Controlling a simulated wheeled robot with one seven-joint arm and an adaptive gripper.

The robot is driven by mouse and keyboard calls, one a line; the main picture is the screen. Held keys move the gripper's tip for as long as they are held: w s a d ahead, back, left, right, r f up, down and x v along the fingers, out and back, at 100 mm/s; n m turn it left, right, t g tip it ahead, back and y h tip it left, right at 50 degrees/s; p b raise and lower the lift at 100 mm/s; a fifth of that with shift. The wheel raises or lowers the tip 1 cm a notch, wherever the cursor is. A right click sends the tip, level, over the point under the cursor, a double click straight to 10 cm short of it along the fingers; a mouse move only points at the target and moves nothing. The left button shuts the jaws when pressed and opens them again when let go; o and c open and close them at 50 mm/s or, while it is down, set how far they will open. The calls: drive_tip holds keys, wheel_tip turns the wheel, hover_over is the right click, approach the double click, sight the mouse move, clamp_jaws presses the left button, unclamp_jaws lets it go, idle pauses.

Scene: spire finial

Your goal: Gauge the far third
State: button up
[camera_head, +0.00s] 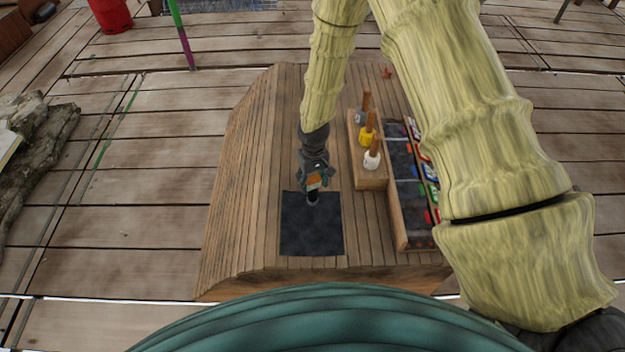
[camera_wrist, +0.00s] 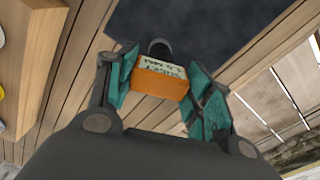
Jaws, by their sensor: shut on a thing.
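My gripper (camera_head: 316,187) is shut on an orange block-shaped tool (camera_wrist: 160,84). The tool has a pale label with dark print, too small to read surely, and a dark round end (camera_wrist: 158,48) pointing away from the wrist. The mat also fills the top of the wrist view (camera_wrist: 205,30). No separate workpiece shows on the mat's visible part.
Right of my gripper, a wooden block (camera_head: 370,182) holds three wooden-handled tools with grey (camera_head: 361,116), yellow (camera_head: 366,138) and white (camera_head: 372,160) heads. Beyond it is a divided tray (camera_head: 398,218) with several coloured items. The table's left side is clear.

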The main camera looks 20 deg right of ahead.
idle(0.3)
drive_tip(key=shift+r+p, duration=2.05)
drive_tip(key=shift+r, duration=0.5)
drive_tip(key=shift+f, duration=0.15)
drive_tip(key=shift+f+b, duration=1)
drive_tip(key=shift+f, duration=1.25)
drive_tip(key=o, duration=1.3)
drive_tip(key=shift+r, duration=0.1)
